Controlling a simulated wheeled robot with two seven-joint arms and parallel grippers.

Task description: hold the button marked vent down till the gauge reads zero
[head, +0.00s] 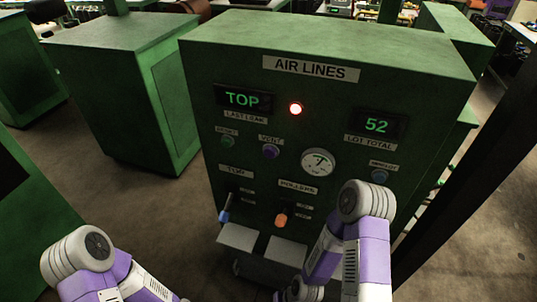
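A green cabinet (325,95) marked AIR LINES stands in front of me. A purple round button (271,151) sits on its face under a small label that seems to read VENT. A white round gauge (318,162) is to the right of that button. Its needle is too small to read surely. Nothing touches the button. My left arm is at the lower left and my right arm is in front of the cabinet's lower right. I see neither gripper.
A green button (227,142), a blue button (380,176), a lit red lamp (295,109), and displays TOP (243,99) and 52 (377,125) share the face. Blue (225,215) and orange (281,219) handles are lower. A green cabinet (115,85) stands left, with floor between.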

